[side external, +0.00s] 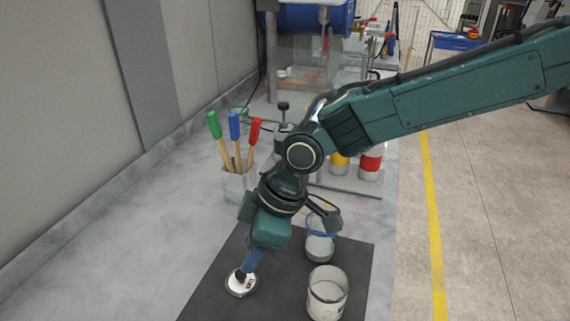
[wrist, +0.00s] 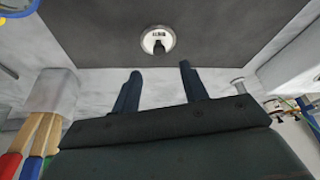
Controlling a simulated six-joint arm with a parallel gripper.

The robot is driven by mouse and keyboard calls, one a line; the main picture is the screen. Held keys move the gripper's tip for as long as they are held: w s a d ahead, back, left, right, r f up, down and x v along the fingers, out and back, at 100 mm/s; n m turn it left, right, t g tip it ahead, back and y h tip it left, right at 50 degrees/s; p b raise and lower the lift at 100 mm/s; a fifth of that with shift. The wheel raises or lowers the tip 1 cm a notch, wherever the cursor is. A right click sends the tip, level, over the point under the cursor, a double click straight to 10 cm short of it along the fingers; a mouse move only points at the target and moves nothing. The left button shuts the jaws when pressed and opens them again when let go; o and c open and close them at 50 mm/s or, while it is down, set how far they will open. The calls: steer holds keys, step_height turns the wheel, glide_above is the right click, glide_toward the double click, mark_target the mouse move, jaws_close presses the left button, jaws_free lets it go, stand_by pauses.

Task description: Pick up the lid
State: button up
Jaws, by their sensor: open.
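The lid (side external: 241,288) is a small round white disc with a black knob. It lies on the dark mat (side external: 215,300), and in the wrist view the lid (wrist: 146,48) shows label marks beside the knob. My gripper (side external: 248,269) is low over the mat at the lid in the side view. In the wrist view my gripper (wrist: 160,70) has its two blue fingers spread, with nothing between them, and the lid lies just beyond the fingertips, roughly centred on the gap. Whether a finger touches the knob cannot be told.
A white holder (side external: 238,187) with green, blue and red-handled tools stands behind. Red and yellow containers are behind my arm. The counter left of the mat is clear.

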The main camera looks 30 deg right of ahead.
mark_target(241, 277)
steer(key=shift+x, duration=0.9)
steer(key=shift+x, duration=2.6)
steer(key=shift+d, duration=0.15)
steer(key=shift+c, duration=0.2)
jaws_close()
